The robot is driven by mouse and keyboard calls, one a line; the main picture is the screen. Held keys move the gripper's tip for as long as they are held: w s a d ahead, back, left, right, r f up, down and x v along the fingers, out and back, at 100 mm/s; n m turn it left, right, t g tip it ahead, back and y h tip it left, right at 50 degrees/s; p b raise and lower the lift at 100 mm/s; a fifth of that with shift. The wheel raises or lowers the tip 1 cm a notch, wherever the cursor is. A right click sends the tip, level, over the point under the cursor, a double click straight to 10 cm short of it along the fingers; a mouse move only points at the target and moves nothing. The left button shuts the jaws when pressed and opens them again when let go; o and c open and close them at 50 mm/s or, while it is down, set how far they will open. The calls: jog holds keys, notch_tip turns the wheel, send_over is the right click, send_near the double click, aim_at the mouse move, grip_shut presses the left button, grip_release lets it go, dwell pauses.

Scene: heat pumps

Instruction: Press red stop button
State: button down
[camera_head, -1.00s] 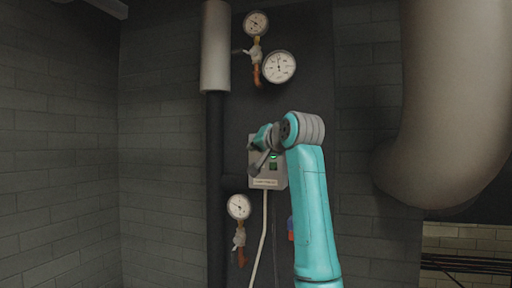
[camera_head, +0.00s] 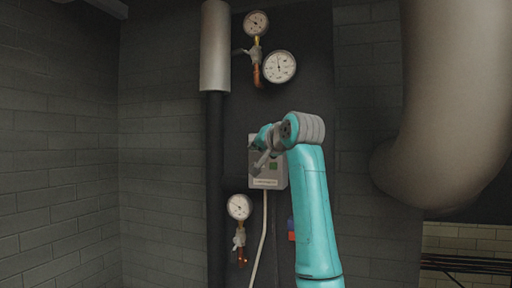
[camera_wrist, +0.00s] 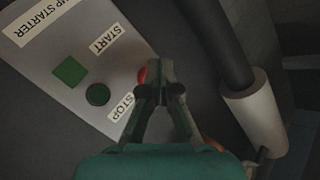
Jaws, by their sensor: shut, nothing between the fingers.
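The grey starter box (camera_head: 268,183) is mounted on the dark wall panel, behind my arm in the head view. The wrist view shows its face (camera_wrist: 95,45) tilted, with START and STOP labels. The red stop button (camera_wrist: 142,75) shows as a red sliver by the STOP label, mostly hidden by my fingertips. My gripper (camera_wrist: 158,72) is shut and empty, its tips at the red button; whether they touch it is hard to tell.
A dark vertical pipe with a pale sleeve (camera_head: 215,50) runs left of the box. Gauges with valves hang above (camera_head: 279,67) and below left (camera_head: 239,207). A cable (camera_head: 262,235) drops from the box. A large pipe (camera_head: 445,110) is at right.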

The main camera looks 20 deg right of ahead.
jog(key=shift+s, duration=0.1)
jog(key=shift+s+a, duration=0.4)
jog(key=shift+s, duration=0.15)
dwell(0.3)
jog(key=s+a, duration=0.1)
jog(key=s, duration=0.1)
jog(key=s+a, duration=0.2)
dwell(0.4)
dwell(0.6)
